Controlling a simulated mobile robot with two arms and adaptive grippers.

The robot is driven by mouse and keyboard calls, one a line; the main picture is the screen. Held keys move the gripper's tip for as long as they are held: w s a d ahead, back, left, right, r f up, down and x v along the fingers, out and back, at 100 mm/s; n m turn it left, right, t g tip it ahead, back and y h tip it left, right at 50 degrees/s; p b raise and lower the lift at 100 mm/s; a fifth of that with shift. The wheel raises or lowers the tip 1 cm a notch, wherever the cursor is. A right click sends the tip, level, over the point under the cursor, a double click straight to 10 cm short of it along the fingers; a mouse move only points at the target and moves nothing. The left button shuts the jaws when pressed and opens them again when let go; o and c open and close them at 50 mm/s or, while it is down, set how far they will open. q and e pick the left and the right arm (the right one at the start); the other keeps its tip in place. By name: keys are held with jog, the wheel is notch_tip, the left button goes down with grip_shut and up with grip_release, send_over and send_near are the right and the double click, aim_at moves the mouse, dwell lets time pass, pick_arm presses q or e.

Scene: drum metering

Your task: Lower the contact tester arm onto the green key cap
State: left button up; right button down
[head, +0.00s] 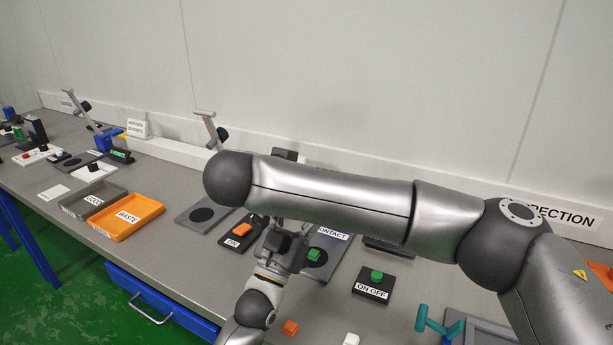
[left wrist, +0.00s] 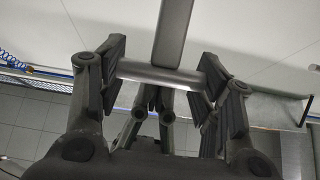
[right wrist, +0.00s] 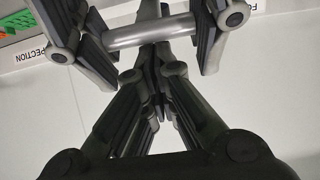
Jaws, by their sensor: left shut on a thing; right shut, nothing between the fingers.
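A green key cap (head: 314,254) sits on a dark disc on the plate labelled CONTACT. The tester arm's grey handle crossbar (left wrist: 150,75) joins a straight bar (left wrist: 173,35) in the left wrist view; the crossbar also shows in the right wrist view (right wrist: 150,32). My left gripper (left wrist: 160,78) is shut on this crossbar. My right gripper (right wrist: 160,85) is shut and empty, close beside the crossbar. In the head view my arm link hides the tester arm's grip, and its height above the cap cannot be told.
A black ON OFF block (head: 371,285) with another green cap stands to the right. A dark block with an orange cap (head: 242,229) is on the left. An orange WASTE tray (head: 130,215) lies further left. Loose orange (head: 291,327) and white (head: 351,339) pieces lie near the front.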

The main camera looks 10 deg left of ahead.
jog(key=shift+s+a+f, duration=0.2)
jog(key=shift+s+f, duration=0.25)
jog(key=shift+f, duration=0.15)
pick_arm(q)
jog(key=shift+r, duration=0.1)
pick_arm(e)
jog(key=shift+s+a+f, duration=0.15)
jog(key=shift+s, duration=0.1)
pick_arm(q)
jog(key=o, duration=1.5)
jog(key=shift+c, duration=0.2)
pick_arm(e)
jog(key=shift+w, duration=0.15)
